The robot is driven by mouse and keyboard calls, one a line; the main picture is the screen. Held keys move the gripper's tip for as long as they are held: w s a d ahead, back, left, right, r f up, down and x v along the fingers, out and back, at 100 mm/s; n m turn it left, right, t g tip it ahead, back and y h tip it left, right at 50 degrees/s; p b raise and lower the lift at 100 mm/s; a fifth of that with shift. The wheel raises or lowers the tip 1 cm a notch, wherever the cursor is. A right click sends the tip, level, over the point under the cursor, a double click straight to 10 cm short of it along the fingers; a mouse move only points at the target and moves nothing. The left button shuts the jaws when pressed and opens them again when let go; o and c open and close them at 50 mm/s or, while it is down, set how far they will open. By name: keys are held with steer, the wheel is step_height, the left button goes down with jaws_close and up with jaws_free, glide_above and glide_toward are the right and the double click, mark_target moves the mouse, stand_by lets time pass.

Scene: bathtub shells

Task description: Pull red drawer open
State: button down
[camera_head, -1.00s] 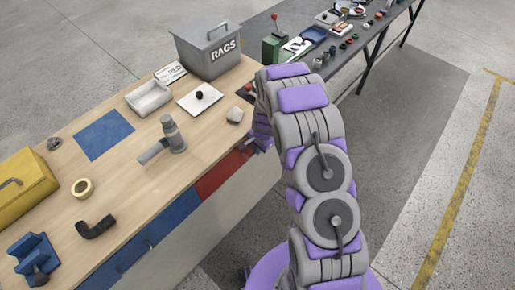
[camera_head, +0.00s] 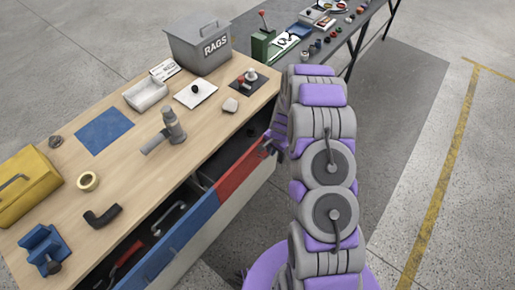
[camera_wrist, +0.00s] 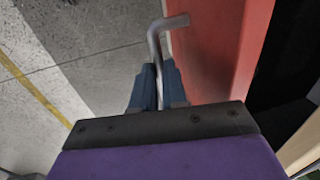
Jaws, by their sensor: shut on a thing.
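The red drawer front (camera_head: 240,174) stands out from the wooden workbench (camera_head: 225,125), with a dark gap behind it. It fills the upper right of the wrist view (camera_wrist: 228,45), with the dark opening to its right. A bent grey metal handle (camera_wrist: 170,22) juts from the red front. My gripper (camera_wrist: 158,78) is shut on this handle, its two blue-grey fingers on either side of the bar. In the head view my gripper (camera_head: 270,149) is at the right end of the red front, partly hidden by my arm.
The blue drawer front (camera_head: 180,240) beside the red one also stands out, with tools visible inside. On the bench are a grey rags bin (camera_head: 200,50), a yellow toolbox (camera_head: 25,185) and a grey metal fitting (camera_head: 172,126). The floor to the right is clear.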

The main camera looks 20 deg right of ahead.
steer(key=s+d, duration=0.7)
steer(key=s, duration=0.4)
steer(key=shift+d+p, duration=0.2)
steer(key=shift+p, duration=0.15)
steer(key=c, duration=1.2)
jaws_free()
steer(key=shift+d, duration=0.15)
steer(key=shift+o, duration=0.2)
step_height(320, 180, up, 17)
steer(key=s+d+p, duration=0.2)
steer(key=shift+s, duration=0.15)
